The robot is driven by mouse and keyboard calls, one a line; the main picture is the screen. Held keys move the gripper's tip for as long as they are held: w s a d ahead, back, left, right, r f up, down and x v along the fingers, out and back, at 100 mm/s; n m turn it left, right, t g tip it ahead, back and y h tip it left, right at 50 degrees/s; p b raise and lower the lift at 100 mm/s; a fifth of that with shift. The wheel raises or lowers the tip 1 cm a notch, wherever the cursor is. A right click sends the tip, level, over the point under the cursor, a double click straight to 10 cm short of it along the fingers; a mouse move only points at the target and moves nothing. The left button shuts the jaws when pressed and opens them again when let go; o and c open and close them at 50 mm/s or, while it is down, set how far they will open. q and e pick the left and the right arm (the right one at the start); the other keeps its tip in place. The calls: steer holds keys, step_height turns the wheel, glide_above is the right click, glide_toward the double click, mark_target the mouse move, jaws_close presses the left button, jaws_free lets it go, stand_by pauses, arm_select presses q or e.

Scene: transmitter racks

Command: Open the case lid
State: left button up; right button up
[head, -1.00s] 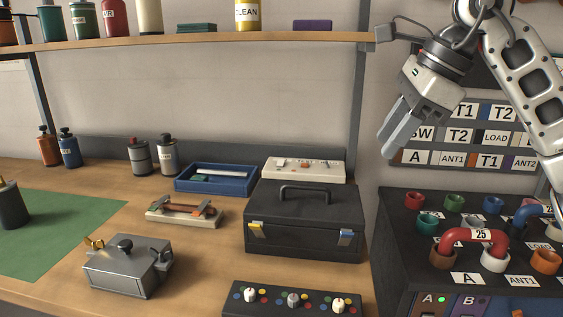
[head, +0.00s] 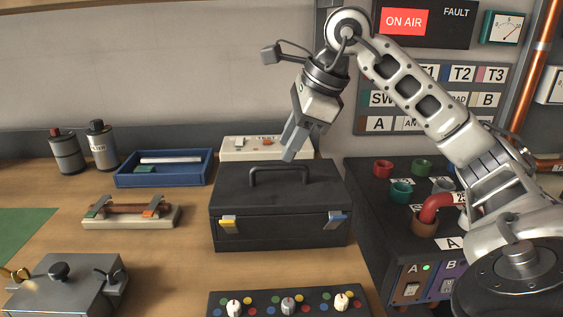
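The black case (head: 280,222) stands on the wooden bench with its lid (head: 235,185) down. A black handle (head: 280,172) stands up on the lid. My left gripper is out of view.
A white instrument (head: 240,150) sits behind the case. A blue tray (head: 125,180) and a small board (head: 112,222) are to the left. A knob panel (head: 262,302) lies in front. The black patch rack (head: 368,215) stands close on the right.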

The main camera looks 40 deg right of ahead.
mark_target(282, 168)
steer(key=shift+x, duration=2)
jaws_close()
